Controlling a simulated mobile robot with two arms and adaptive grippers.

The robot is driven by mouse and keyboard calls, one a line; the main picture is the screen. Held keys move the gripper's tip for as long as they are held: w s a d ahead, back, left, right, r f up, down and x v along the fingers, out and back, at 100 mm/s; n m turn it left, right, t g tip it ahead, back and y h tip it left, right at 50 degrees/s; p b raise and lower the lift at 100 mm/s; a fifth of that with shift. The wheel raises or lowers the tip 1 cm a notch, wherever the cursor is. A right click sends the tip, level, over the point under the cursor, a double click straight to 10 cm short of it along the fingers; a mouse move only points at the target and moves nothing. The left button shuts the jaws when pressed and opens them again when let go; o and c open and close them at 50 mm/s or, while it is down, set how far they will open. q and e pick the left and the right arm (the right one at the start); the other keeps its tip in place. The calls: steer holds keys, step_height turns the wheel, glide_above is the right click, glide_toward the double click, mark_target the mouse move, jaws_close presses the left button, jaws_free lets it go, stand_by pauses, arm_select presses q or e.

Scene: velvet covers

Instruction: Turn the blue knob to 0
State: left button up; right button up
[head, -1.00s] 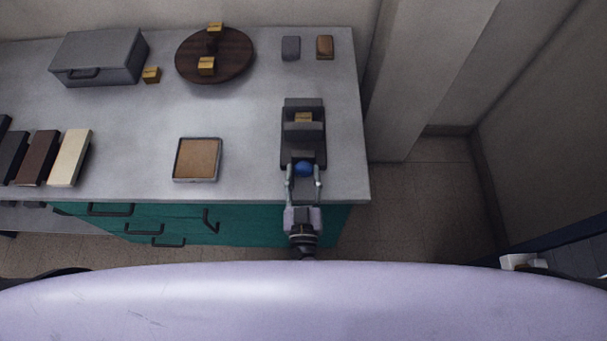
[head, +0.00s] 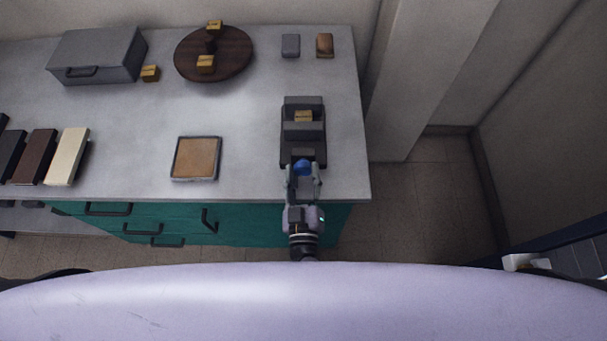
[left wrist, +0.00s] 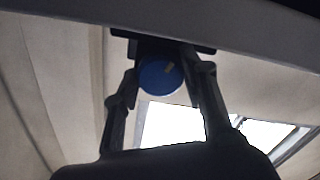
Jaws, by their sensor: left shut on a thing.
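The blue knob (head: 303,167) is on the near face of a dark device (head: 288,150) at the right end of the counter. A yellow block (head: 303,117) sits in the device's upper part. My left gripper (head: 303,178) is at the knob, its fingers shut on the knob's sides. In the left wrist view the knob (left wrist: 161,77) shows as a blue disc with a pale pointer mark tilted to the upper right, between the fingers (left wrist: 160,92). No scale or digits can be read. My right gripper is not in view.
The grey counter (head: 250,120) has teal drawers (head: 180,219) below. A tan-topped square tray (head: 174,170), a dark round turntable (head: 236,66) with yellow blocks, a grey case (head: 100,52) and several dark and cream slabs stand to the left. A wall column rises at right.

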arm_select(q)
steer(key=n+b, duration=0.1)
steer(key=n, duration=0.3)
steer(key=shift+f+n+b, duration=0.15)
steer(key=shift+n+b, duration=0.15)
steer(key=n+b, duration=0.2)
steer(key=n, duration=0.2)
steer(key=shift+n, duration=0.3)
steer(key=n+b, duration=0.2)
steer(key=n, duration=0.3)
steer(key=shift+n+b, duration=0.9)
steer(key=shift+n, duration=0.6)
steer(key=o, duration=1.1)
steer(key=shift+o, duration=0.4)
